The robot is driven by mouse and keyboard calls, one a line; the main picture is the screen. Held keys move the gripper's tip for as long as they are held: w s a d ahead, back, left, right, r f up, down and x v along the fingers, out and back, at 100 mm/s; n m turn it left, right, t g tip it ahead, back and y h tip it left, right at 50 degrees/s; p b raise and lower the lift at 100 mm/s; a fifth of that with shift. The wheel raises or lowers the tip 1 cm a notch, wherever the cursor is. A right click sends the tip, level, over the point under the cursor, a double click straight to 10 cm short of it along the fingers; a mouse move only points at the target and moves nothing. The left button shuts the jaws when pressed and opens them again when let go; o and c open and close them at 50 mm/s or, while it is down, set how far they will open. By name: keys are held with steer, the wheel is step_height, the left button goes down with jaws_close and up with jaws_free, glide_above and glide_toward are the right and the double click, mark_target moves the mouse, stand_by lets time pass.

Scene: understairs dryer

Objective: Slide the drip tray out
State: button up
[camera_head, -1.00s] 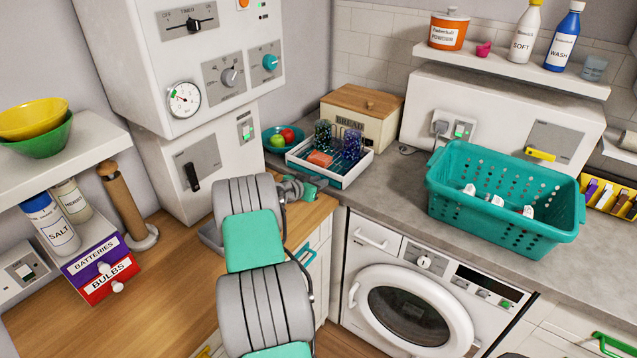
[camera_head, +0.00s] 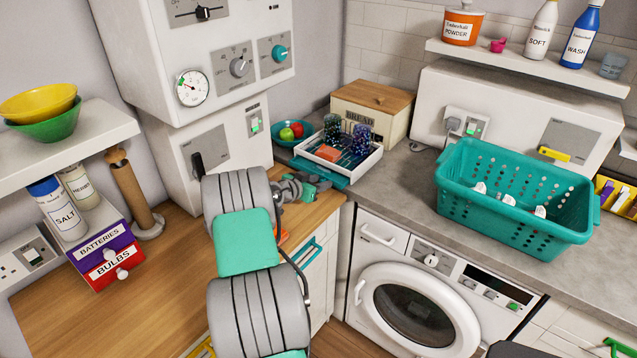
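The drip tray appears to be the flat teal tray (camera_head: 335,180) under the white dish rack (camera_head: 362,168), on the worktop in the corner. A teal strip of it sticks out past the rack's front left side. My gripper (camera_head: 312,184), grey with teal parts, is low at this strip, close to or touching it. The fingertips are small and partly hidden by my wrist, so I cannot tell whether they grip the tray's edge. The rack holds dark patterned glasses (camera_head: 347,137) and an orange-red block (camera_head: 327,153).
The white boiler (camera_head: 215,145) is to the left. A teal basket (camera_head: 500,215) sits right. The wooden worktop (camera_head: 130,290) is clear at the front left.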

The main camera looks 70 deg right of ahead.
steer(key=b+v, duration=0.1)
steer(key=v, duration=0.6)
steer(key=shift+w+a+r+b, duration=0.1)
steer(key=shift+a+r+b, duration=0.05)
steer(key=shift+a+b, duration=0.2)
